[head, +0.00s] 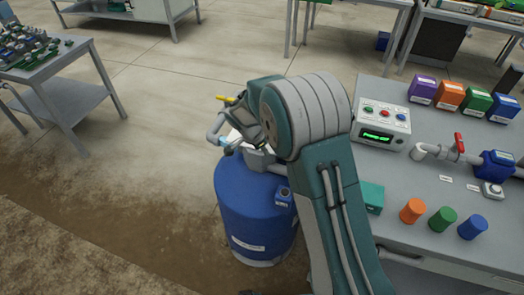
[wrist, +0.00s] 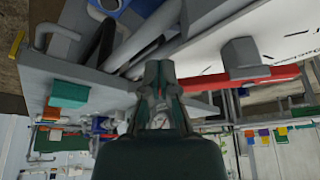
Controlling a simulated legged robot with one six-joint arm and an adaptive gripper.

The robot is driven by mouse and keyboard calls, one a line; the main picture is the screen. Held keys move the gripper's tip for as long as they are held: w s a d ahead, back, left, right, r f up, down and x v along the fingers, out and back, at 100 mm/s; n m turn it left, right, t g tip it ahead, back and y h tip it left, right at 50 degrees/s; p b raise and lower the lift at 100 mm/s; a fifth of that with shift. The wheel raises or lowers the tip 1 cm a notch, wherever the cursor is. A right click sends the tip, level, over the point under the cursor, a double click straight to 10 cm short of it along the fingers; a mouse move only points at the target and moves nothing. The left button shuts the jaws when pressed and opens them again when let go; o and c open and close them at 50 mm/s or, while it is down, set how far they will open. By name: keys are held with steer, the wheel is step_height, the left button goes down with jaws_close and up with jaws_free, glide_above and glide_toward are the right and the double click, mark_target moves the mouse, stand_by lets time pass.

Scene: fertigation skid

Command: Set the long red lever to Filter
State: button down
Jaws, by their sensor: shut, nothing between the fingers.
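The long red lever (wrist: 245,80) shows in the wrist view, running from right of centre toward my gripper. A grey block (wrist: 240,56) stands by it, against a white plate (wrist: 285,38) with dark marks and lettering too small and tilted to read. My gripper (wrist: 159,66) is shut and empty, its fingertips near the lever's left end; I cannot tell whether they touch it. In the head view my arm hides the long lever and fingertips. Below my arm there stands a blue tank (head: 252,212) with grey pipework on top and a yellow handle (head: 226,98).
A grey bench (head: 395,190) stands at right, with a control box (head: 381,125), a small red valve handle (head: 459,143), coloured boxes and orange, green and blue caps. A cart (head: 62,70) with small parts stands at left. The floor between is clear.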

steer(key=d+n, duration=0.1)
steer(key=d, duration=0.1)
steer(key=w+d+n+t, duration=0.1)
steer(key=n, duration=0.1)
steer(key=shift+w+d+y, duration=0.1)
steer(key=shift+d+y, duration=0.2)
steer(key=shift+d, duration=0.1)
